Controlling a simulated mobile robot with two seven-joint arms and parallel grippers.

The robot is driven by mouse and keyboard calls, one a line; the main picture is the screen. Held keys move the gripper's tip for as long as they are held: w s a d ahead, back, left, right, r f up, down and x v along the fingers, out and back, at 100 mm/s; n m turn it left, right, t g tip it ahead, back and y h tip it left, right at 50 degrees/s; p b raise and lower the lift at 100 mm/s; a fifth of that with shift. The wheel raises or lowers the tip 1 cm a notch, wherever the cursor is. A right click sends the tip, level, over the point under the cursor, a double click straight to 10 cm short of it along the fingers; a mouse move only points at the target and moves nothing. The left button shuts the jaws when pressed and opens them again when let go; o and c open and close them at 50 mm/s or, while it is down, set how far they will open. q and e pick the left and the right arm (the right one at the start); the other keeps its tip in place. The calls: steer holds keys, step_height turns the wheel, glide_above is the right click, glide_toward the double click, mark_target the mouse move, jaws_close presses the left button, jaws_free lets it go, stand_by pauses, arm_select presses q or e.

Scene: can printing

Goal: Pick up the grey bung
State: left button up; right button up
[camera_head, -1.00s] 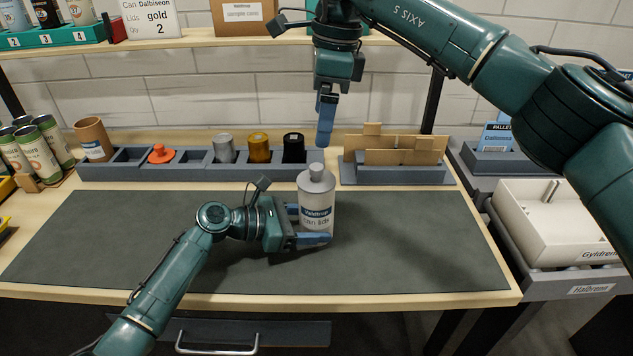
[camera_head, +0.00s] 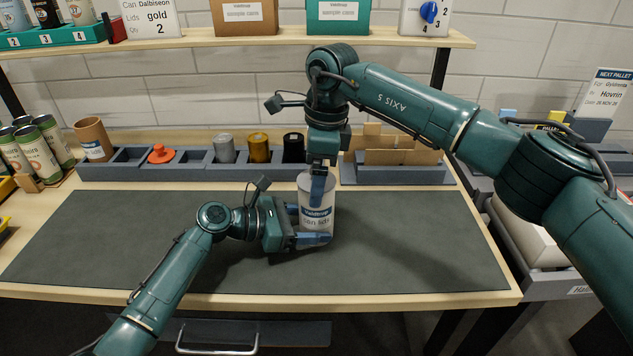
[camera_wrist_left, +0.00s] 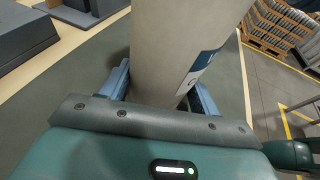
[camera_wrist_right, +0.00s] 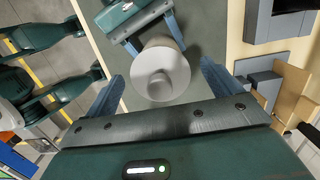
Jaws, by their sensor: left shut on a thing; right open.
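The grey bung (camera_wrist_right: 158,86) is a round knob in the middle of the top of a white canister (camera_head: 317,213) labelled "can lids". The canister stands upright on the dark mat. My left gripper (camera_head: 312,224) is shut around its body from the left; the left wrist view also shows the canister (camera_wrist_left: 180,45) between the fingers. My right gripper (camera_head: 318,184) points down over the canister's top and hides the bung in the head view. In the right wrist view its fingers are open, one on each side of the bung, apart from it.
Behind the mat (camera_head: 130,240), a grey rack (camera_head: 195,171) holds an orange knob (camera_head: 160,155) and grey, gold and black cylinders. A grey holder with brown boards (camera_head: 395,157) stands behind the canister, to the right. The mat is clear on both sides.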

steer(key=shift+c, duration=0.2)
steer(key=c, duration=1)
step_height(320, 180, up, 10)
steer(key=shift+r, duration=0.1)
arm_select(q)
steer(key=o, duration=0.8)
steer(key=shift+o, duration=0.2)
